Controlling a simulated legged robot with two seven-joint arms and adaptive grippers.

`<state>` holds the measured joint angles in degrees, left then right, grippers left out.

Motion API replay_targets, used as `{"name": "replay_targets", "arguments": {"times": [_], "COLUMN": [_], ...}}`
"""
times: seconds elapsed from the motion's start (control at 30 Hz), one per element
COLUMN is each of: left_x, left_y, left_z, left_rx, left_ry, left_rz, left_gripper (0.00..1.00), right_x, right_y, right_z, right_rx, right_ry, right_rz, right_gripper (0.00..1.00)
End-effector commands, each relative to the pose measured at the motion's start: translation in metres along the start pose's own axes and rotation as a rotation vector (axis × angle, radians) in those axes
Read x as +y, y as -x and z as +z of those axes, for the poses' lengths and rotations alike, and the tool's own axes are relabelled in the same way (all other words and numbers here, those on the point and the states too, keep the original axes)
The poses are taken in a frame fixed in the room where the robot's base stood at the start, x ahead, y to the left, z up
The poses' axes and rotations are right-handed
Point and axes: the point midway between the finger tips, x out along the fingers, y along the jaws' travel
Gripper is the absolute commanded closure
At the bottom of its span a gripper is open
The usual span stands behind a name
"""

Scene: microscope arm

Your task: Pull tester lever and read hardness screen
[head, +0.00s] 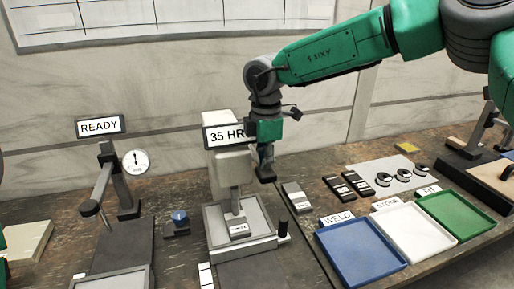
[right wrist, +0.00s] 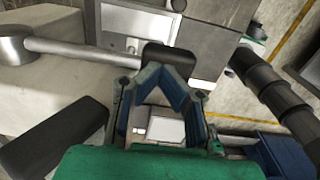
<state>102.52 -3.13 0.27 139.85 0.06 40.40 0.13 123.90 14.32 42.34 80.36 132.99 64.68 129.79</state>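The hardness tester (head: 228,168) stands mid-bench, a small labelled block (head: 238,227) under its plunger. Its screen (head: 222,136) reads "35 HR"; my right arm covers its right end. The grey tester lever (right wrist: 85,48) runs across the right wrist view to a black grip (right wrist: 168,60). My right gripper (right wrist: 166,74) is at this grip, its blue fingers drawn together with their tips against it. In the head view my right gripper (head: 266,165) is beside the tester's right side, with the lever mostly hidden. My left gripper is not in view.
Left is another device with a "READY" screen (head: 101,126) and a dial gauge (head: 136,161). To the right lie blue (head: 340,276), white (head: 414,258) and green (head: 482,233) trays. Dark blocks (head: 340,188) and several round pieces lie behind them.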

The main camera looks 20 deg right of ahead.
Motion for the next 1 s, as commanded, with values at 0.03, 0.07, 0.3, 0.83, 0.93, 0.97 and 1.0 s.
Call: {"name": "replay_targets", "arguments": {"times": [0.03,0.07,0.3,0.83,0.93,0.97,1.0], "left_x": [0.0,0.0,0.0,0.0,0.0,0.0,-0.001], "left_y": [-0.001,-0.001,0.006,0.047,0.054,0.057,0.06], "left_z": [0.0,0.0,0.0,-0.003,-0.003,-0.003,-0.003], "left_rx": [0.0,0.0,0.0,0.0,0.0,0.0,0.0], "left_ry": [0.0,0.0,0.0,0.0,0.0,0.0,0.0], "left_rz": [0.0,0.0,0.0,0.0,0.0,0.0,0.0], "left_gripper": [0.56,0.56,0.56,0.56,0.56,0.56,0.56], "right_x": [-0.003,-0.003,-0.003,-0.003,-0.004,-0.004,-0.004], "right_y": [-0.008,-0.008,-0.001,0.049,0.057,0.06,0.063], "right_z": [0.001,0.001,0.001,0.0,0.0,0.0,0.0], "right_rx": [-0.005,-0.005,-0.006,-0.002,-0.002,-0.002,-0.002], "right_ry": [0.002,0.002,0.002,0.001,0.001,0.001,0.001], "right_rz": [-0.013,-0.014,-0.015,-0.003,-0.003,-0.003,-0.003], "right_gripper": [1.0,1.0,1.0,1.0,1.0,1.0,1.0]}}
